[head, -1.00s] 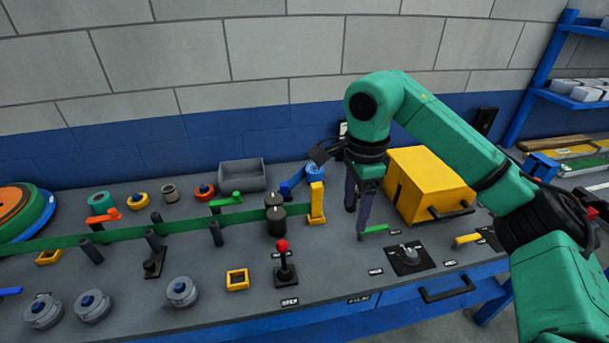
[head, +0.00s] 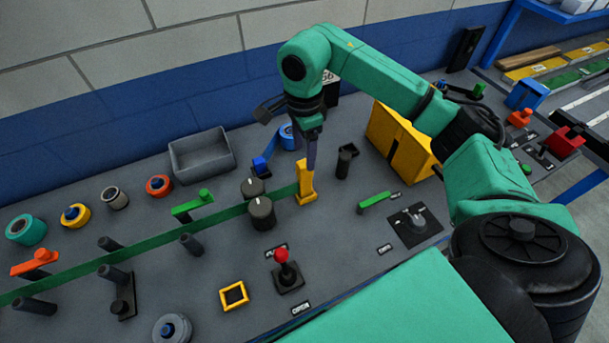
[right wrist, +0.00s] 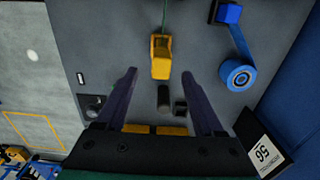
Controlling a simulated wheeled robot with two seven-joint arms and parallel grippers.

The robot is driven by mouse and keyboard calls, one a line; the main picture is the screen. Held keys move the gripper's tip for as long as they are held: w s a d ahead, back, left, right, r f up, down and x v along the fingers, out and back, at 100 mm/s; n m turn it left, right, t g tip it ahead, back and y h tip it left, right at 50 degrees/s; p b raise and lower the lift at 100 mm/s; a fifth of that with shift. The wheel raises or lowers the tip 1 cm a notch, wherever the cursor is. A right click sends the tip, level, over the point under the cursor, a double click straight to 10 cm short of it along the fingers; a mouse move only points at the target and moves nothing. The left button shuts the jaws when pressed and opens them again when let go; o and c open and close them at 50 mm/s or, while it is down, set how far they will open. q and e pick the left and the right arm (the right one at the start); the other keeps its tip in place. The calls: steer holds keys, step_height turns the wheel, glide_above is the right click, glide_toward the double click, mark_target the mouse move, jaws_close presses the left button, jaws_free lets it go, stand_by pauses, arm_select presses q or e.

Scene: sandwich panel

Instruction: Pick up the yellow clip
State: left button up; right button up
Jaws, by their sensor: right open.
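The yellow clip (head: 305,182) stands upright at the right end of the green band on the grey panel. It also shows in the right wrist view (right wrist: 161,60), top centre, with the green band leading away from it. My right gripper (head: 311,165) is just behind and above the clip in the head view, its fingers pointing down and partly overlapping. In the right wrist view the fingers (right wrist: 159,76) are wide apart, with the clip just beyond the tips and roughly centred between them. Nothing is held. My left gripper is not in view.
Two black knobs (head: 262,213) stand close to the left of the clip. A blue tape roll (right wrist: 238,75) lies near it. A yellow box (head: 400,145) is to the right, a grey tray (head: 202,156) behind left, and a red-topped joystick (head: 285,272) in front.

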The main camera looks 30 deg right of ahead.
steer(key=p, duration=0.3)
glide_above(305, 181)
steer(key=w, duration=0.1)
steer(key=f, duration=0.5)
steer(key=shift+d+f, duration=0.15)
steer(key=shift+d, duration=0.1)
steer(key=shift+f, duration=0.35)
steer(key=shift+c, duration=0.6)
steer(key=shift+w, duration=0.1)
jaws_close()
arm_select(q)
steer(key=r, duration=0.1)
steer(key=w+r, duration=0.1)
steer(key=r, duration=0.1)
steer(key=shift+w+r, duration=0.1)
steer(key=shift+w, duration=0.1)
